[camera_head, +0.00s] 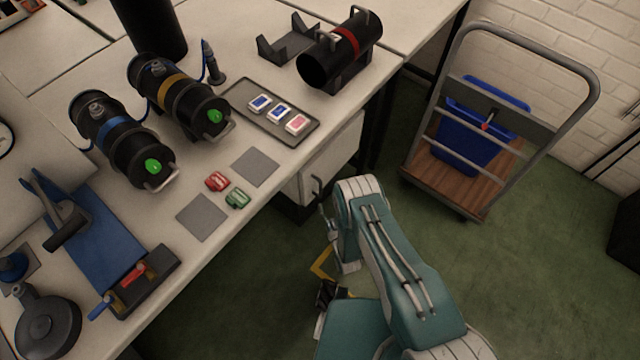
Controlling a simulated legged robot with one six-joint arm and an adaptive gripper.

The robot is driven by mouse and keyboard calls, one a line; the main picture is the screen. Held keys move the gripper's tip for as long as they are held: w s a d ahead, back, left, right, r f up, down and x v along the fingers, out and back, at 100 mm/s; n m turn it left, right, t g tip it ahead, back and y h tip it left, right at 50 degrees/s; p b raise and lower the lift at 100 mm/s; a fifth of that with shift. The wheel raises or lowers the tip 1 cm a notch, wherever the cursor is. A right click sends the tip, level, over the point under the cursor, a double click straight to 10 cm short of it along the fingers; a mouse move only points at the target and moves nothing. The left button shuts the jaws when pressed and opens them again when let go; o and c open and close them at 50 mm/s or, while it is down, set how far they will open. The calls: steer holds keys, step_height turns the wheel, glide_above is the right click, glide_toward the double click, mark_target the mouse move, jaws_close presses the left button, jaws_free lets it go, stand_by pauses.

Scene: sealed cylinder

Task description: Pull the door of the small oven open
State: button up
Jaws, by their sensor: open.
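No thing in view is plainly a small oven. A white cabinet (330,160) under the bench's front edge has a plain front and a dark upright handle (316,187); I cannot tell whether it is the oven. Its front looks closed. My gripper (326,288) is low, below and in front of the bench edge, partly hidden by my teal arm. It is open, and nothing shows in it. It is apart from the cabinet and its handle.
The bench (330,118) holds black cylinders with blue (118,130), yellow (178,88) and red (346,42) bands, and a grey tray (238,95) of small packs. A trolley (410,172) with a blue crate (455,140) stands right. Green floor (545,290) is clear at lower right.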

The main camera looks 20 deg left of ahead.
mark_target(321, 187)
steer(key=x, duration=0.8)
steer(key=shift+w+a, duration=0.25)
steer(key=shift+w, duration=0.05)
jaws_close()
